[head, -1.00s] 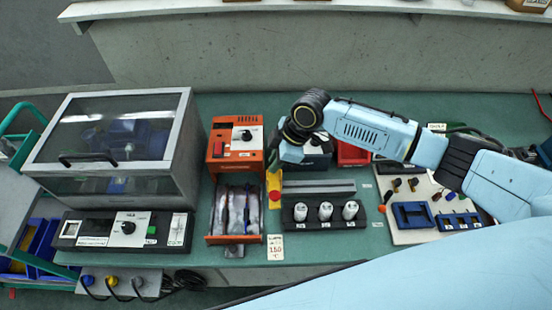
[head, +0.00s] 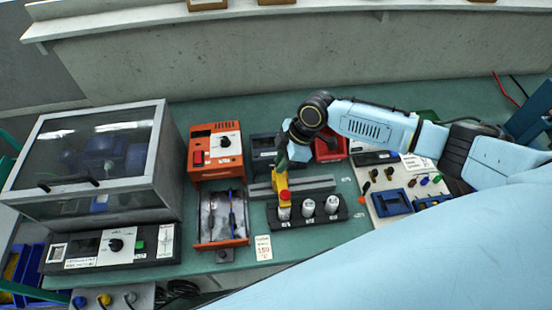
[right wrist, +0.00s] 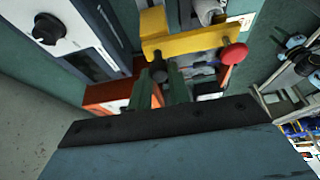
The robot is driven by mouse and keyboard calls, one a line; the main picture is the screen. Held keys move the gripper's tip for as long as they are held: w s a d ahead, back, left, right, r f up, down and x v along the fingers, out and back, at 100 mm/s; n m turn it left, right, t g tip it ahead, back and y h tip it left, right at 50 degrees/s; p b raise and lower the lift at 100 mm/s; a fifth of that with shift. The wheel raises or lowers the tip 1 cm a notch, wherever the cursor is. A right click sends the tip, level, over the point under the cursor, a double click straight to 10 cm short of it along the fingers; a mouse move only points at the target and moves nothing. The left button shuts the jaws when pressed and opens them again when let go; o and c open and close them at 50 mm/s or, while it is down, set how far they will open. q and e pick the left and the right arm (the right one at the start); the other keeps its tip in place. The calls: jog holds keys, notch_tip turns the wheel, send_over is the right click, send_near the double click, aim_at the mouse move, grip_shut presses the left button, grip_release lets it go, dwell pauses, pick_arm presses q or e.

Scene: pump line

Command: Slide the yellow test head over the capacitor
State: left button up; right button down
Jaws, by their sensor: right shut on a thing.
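The yellow test head (head: 281,183) with its red knob (head: 284,196) is held at the left end of the black rack (head: 275,223). Three white capacitors stand upright in the rack. The head covers the top of the left capacitor (head: 284,212) in the head view; I cannot tell whether they touch. The middle capacitor (head: 308,207) and right capacitor (head: 331,204) are uncovered. My right gripper (head: 287,165) is shut on the test head from behind. In the right wrist view its green fingers (right wrist: 165,88) meet the yellow head (right wrist: 190,42). My left gripper is out of view.
The orange tester (head: 215,148) and its open drawer (head: 221,243) stand left of the rack. A grey rail (head: 318,184) lies behind the rack. A clear-lidded chamber (head: 90,150) stands far left, a white parts board (head: 378,205) right. Green bench shows in front of the rack.

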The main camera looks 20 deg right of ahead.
jog(key=c, duration=1.3)
grip_release()
jog(key=v, duration=1.3)
jog(key=shift+r, duration=0.2)
jog(key=shift+d, duration=0.1)
